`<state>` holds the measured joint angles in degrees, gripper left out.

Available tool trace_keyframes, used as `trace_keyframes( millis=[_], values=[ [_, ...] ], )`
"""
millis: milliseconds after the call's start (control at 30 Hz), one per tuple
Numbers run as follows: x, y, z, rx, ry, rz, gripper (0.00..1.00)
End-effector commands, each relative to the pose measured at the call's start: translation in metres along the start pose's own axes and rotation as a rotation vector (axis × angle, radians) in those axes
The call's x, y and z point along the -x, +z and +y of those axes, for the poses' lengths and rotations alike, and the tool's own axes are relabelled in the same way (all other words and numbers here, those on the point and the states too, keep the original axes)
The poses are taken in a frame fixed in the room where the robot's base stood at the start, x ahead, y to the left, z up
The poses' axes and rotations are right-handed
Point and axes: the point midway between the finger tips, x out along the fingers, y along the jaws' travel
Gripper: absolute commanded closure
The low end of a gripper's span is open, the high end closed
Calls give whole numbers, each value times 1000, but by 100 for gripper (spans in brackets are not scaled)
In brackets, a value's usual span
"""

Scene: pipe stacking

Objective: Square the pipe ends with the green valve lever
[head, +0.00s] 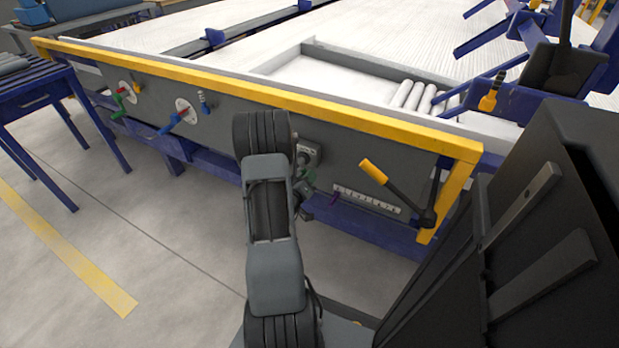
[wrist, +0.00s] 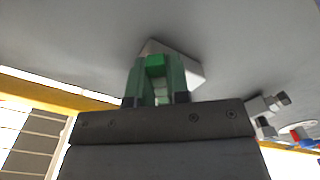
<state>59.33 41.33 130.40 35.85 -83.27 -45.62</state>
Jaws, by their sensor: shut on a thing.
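My gripper (head: 308,190) is at the grey front panel of the table, mostly hidden behind my arm in the head view. In the wrist view my gripper (wrist: 156,85) is shut on the green valve lever (wrist: 154,62), with a finger on each side. A pale square plate (wrist: 188,66) lies behind the lever on the panel. In the head view only a little green shows beside my gripper. Several pale pipes (head: 412,95) lie side by side in a shallow bay on the table top; how even their ends are cannot be told.
A yellow rail (head: 230,90) edges the table above the panel. A yellow-gripped lever (head: 400,192) juts out at the right. The floor in front is clear.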

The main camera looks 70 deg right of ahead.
Motion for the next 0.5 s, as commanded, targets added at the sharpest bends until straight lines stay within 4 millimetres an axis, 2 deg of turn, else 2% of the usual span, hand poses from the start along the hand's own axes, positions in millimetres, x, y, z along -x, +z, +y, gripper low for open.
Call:
trace_keyframes(
  millis=[133, 167, 200, 400, 500],
  values=[
    [0, 1, 1, 7, 3, -2, 100],
    [0, 1, 1, 7, 3, -3, 82],
    [0, 1, 1, 6, 3, -3, 78],
    [0, 1, 1, 4, 3, -2, 59],
    [0, 1, 1, 3, 2, -2, 58]
  ],
)
